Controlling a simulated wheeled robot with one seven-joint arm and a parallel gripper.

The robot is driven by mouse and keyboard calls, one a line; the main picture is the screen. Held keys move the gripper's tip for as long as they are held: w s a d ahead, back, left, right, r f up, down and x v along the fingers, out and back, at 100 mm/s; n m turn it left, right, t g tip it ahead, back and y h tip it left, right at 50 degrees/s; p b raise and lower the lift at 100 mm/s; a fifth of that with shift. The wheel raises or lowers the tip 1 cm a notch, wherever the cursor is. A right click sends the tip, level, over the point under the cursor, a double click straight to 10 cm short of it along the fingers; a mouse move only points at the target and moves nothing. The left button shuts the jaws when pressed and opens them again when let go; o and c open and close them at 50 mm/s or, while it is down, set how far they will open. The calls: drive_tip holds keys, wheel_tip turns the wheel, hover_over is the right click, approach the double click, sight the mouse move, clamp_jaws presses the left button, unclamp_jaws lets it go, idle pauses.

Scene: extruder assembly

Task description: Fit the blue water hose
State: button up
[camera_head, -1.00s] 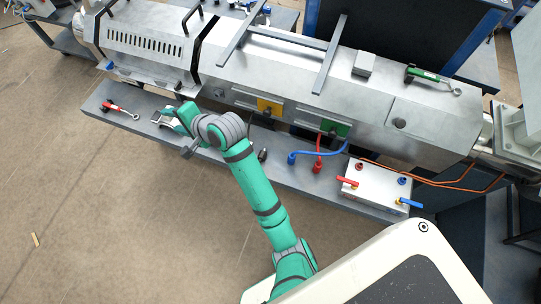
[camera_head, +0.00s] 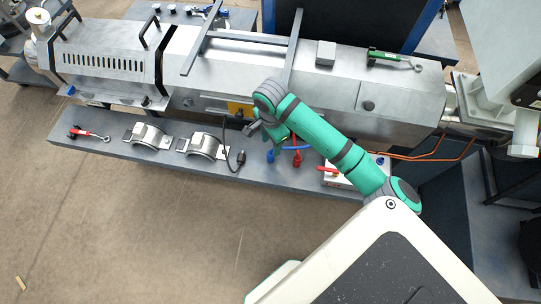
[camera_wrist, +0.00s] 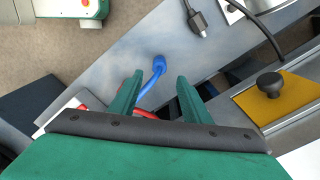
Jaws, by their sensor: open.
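The blue water hose (camera_head: 270,156) has its loose end on the grey bench shelf, below the extruder. In the wrist view the hose's blue end (camera_wrist: 158,64) lies just past the fingertips and its bend runs back between them. My gripper (camera_wrist: 160,76) is open, its green fingers on either side of the hose's line, apart from it. In the head view my arm hides the fingertips and part of the hose. The red hose (camera_head: 297,158) stands beside the blue one; part of it (camera_wrist: 146,114) shows between the fingers.
A white box with a red-handled valve (camera_head: 328,169) is partly hidden behind my arm. Two metal half-shells (camera_head: 149,136), a red-handled tool (camera_head: 88,133) and a black cable plug (camera_head: 239,158) lie on the shelf (camera_head: 180,172). A yellow plate with a black knob (camera_wrist: 270,84) is nearby at right.

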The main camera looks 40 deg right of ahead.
sight(271, 153)
drive_tip(key=shift+s+a+f, duration=0.1)
drive_tip(key=shift+f, duration=2.1)
drive_tip(key=shift+s+a+f, duration=0.1)
drive_tip(key=shift+f, duration=2.1)
drive_tip(key=shift+w, duration=0.1)
clamp_jaws()
